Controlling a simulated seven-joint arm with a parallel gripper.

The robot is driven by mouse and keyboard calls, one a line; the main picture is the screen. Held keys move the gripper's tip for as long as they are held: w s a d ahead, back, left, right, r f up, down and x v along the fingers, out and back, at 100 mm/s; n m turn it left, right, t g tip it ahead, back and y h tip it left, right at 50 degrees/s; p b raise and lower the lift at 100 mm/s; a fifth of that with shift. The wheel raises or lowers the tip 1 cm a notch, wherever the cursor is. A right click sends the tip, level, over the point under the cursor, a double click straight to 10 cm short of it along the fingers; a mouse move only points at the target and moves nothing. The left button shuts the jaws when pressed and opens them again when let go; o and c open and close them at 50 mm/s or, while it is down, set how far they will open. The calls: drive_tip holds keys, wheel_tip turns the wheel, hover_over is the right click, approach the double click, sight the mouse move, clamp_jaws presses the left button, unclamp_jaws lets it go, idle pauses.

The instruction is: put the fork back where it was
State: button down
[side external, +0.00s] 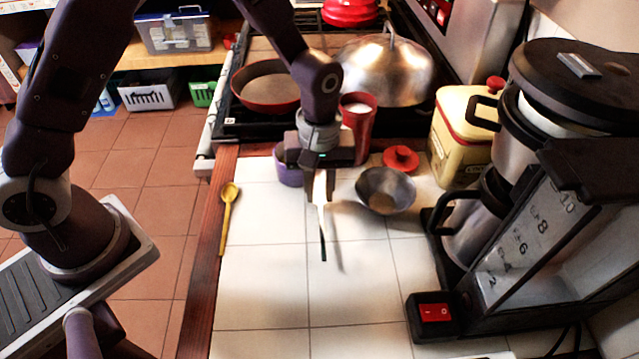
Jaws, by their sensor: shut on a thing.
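The fork (322,228) hangs below my gripper (320,196), pale along its upper part and dark at its lower end. My gripper points down over the white tiled counter (265,285) and is shut on the fork. The fork is roughly upright, and a faint shadow falls on the tiles to its right. I cannot tell whether its lower end touches the tiles. The fingers hide its upper end.
A metal bowl (385,190) stands close right of my gripper, with a purple cup (288,170) and a red cup (358,125) behind. A yellow spoon (229,215) lies by the wooden edge. A coffee machine (560,225) stands right. The front tiles are clear.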

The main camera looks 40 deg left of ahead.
drive_tip(key=shift+f, duration=0.7)
drive_tip(key=c, duration=1.2)
unclamp_jaws()
drive_tip(key=shift+o, duration=0.2)
drive_tip(key=r, duration=0.9)
drive_tip(key=shift+s+a, duration=0.15)
drive_tip(key=shift+a, duration=0.1)
drive_tip(key=s+a+r+m+t, duration=0.1)
drive_tip(key=s+a+r, duration=0.1)
drive_tip(key=r, duration=0.3)
drive_tip(key=s+a+r+m+t, duration=0.1)
drive_tip(key=s+a+r+m, duration=0.15)
drive_tip(key=r, duration=0.25)
drive_tip(key=s+a+r+m+t, duration=0.1)
drive_tip(key=s+a+r+m, duration=0.1)
drive_tip(key=s, duration=0.6)
drive_tip(key=s+a+r+m+t, duration=0.2)
drive_tip(key=s+r+m, duration=0.1)
drive_tip(key=s, duration=0.4)
drive_tip(key=shift+s+a+r+t, duration=0.3)
drive_tip(key=shift+s+a+r, duration=0.1)
drive_tip(key=shift+r, duration=0.25)
